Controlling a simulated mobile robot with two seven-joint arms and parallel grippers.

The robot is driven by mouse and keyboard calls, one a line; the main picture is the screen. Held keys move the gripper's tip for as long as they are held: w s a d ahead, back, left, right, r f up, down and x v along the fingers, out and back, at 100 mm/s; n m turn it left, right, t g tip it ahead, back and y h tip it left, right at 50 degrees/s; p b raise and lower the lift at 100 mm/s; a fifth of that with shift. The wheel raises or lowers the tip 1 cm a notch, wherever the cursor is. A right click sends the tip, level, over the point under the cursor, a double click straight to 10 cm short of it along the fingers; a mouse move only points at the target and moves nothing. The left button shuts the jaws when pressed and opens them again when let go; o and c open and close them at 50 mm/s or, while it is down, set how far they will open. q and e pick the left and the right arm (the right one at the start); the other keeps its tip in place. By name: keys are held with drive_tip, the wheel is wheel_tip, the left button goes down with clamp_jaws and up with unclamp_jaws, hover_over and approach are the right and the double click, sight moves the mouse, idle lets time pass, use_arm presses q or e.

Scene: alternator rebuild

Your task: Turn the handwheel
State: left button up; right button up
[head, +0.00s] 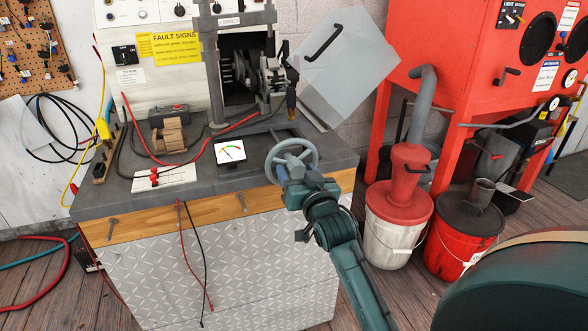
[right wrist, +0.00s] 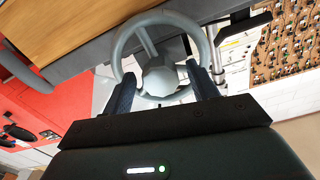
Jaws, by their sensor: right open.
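The grey handwheel (head: 297,146) stands at the right front corner of the dark bench top, with its rim and spokes showing. My right gripper (head: 288,178) is at the wheel's near lower side and covers part of its rim. In the right wrist view the wheel's hub (right wrist: 160,76) lies between the two dark fingers of my right gripper (right wrist: 162,74). The fingers are apart, one on each side of the hub, overlapping the rim in the picture. I cannot tell whether they touch it. My left gripper is not in view.
On the bench top (head: 232,198) are a meter (head: 229,151), a white card (head: 164,178) and red and black leads. A tilted clear panel (head: 345,65) stands behind. Red-lidded (head: 399,215) and black-lidded (head: 464,230) buckets stand right of the bench, below a red cabinet (head: 440,60).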

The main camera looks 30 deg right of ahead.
drive_tip(key=shift+x, duration=1.3)
drive_tip(key=shift+c, duration=0.5)
drive_tip(key=c, duration=0.9)
